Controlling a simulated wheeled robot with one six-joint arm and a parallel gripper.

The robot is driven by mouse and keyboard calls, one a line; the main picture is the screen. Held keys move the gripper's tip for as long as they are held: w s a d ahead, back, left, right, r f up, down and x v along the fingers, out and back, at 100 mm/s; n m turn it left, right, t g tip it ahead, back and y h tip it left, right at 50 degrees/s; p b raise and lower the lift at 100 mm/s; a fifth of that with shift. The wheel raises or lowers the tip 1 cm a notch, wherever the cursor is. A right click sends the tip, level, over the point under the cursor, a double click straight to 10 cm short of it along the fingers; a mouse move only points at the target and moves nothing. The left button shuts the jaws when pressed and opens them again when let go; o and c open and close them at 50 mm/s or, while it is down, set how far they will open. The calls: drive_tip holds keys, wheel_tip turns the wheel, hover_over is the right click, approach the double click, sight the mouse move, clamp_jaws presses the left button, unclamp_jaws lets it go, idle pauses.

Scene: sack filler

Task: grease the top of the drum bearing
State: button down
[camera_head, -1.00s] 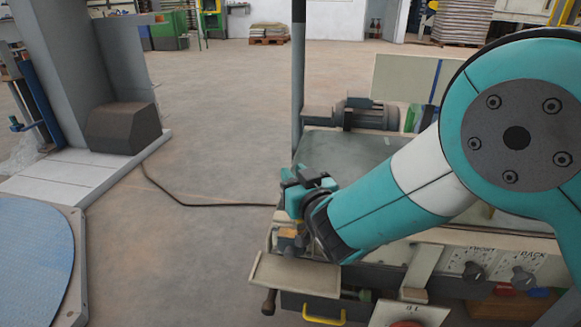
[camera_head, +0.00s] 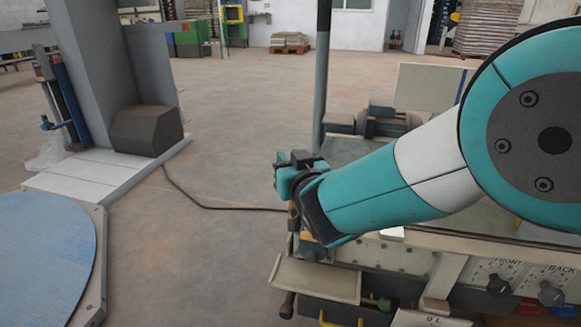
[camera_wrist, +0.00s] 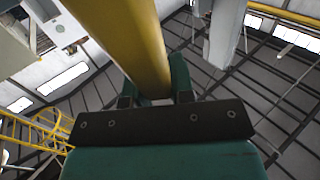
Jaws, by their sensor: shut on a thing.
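My gripper (camera_head: 292,172) is at the left end of my teal arm, just beyond the near left corner of the cream machine. In the wrist view my gripper (camera_wrist: 155,92) is shut on a smooth yellow bar-like thing (camera_wrist: 140,45), which runs up out of the picture. Its far end is out of sight, and I cannot tell from its shape whether it is a grease tool. I cannot make out the drum bearing for certain in either view. The wrist view looks towards the roof and walls.
The cream machine (camera_head: 385,252) with knobs stands at right; a grey motor (camera_head: 375,122) is behind my arm. A dark post (camera_head: 321,75) rises behind the gripper. A blue round plate (camera_head: 45,260) and a grey column (camera_head: 90,75) stand left. Open floor with a cable (camera_head: 200,202) lies between.

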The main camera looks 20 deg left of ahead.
drive_tip(key=shift+r+p, duration=1.1)
drive_tip(key=shift+r, duration=1.15)
